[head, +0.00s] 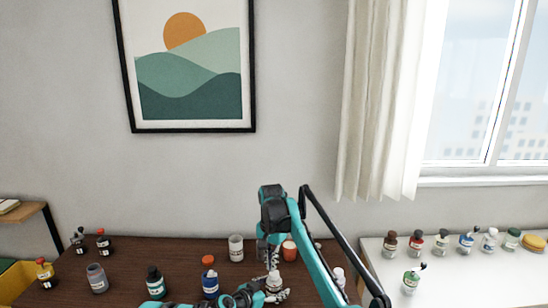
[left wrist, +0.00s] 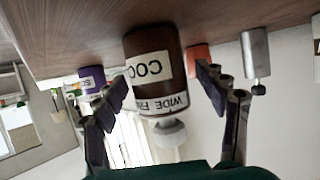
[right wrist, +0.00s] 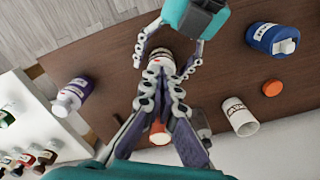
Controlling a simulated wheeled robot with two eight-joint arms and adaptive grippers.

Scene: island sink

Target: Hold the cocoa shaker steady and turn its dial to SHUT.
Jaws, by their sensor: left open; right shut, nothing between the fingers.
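The cocoa shaker (left wrist: 155,70) is a brown cylinder with a white label, shown upside down in the left wrist view. Its marking band shows WIDE and part of another word; a pale cap (left wrist: 170,132) is at its top. Where the dial points cannot be read. My left gripper (left wrist: 165,95) is open, with one finger on each side of the shaker; contact is unclear. In the head view the shaker (head: 273,281) stands at the table's front, partly hidden by grippers. My right gripper (right wrist: 163,85) is shut and empty, its tips close to the shaker's top.
A red-orange container (head: 289,250) and a white cup (head: 236,248) stand behind the shaker. Several small bottles stand on the white counter (head: 450,285) at right.

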